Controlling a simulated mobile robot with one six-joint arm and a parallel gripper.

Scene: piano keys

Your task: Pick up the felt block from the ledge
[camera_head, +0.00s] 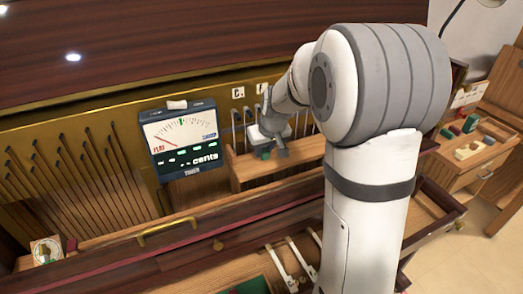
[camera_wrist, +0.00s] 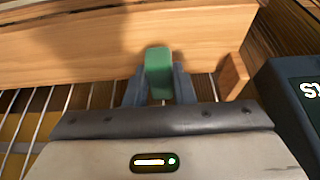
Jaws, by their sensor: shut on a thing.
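The green felt block (camera_wrist: 158,72) is between the two fingers of my gripper (camera_wrist: 157,88) in the wrist view. The gripper is shut on it. Behind the block in that view is the wooden ledge (camera_wrist: 60,50); I cannot tell whether the block touches it. In the head view my gripper (camera_head: 270,152) is at the left part of the ledge (camera_head: 245,178), and a small dark green bit of the block (camera_head: 264,154) shows beside the fingers. My arm hides the ledge's right end.
A tuner meter (camera_head: 180,138) stands close left of the gripper; its edge also shows in the wrist view (camera_wrist: 300,95). A drawer front with a brass handle (camera_head: 166,230) lies below. A side cabinet (camera_head: 475,160) at right bears several small blocks. Piano strings run behind.

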